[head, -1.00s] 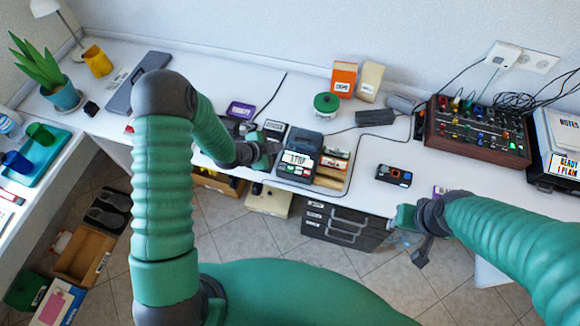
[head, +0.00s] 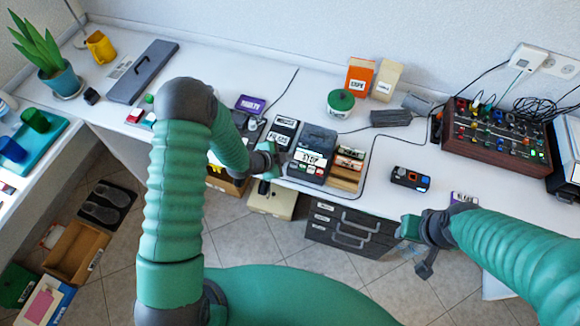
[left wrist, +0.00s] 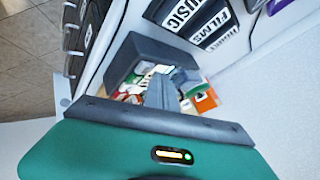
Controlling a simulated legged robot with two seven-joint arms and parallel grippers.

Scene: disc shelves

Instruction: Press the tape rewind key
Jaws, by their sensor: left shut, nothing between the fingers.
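The tape machine (head: 318,141) is a dark grey box on the desk's front part. It has a white label reading "STOP" and a row of small keys (head: 302,171) along its front. The writing on the keys is too small to read. My left gripper (head: 277,160) is just left of the machine, near the desk's front edge; contact cannot be told. In the left wrist view its dark fingers (left wrist: 160,92) are shut and empty. My right gripper (head: 408,228) is at the desk's front edge on the right, away from the machine; its jaws are unclear.
Black labelled cases (head: 286,123) stand left of the machine. A wooden rack (head: 347,174) of cassettes is close on its right. A small black device (head: 410,179) and a mixer (head: 486,131) lie farther right. A cable runs round the rack. Drawers (head: 348,230) hang below.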

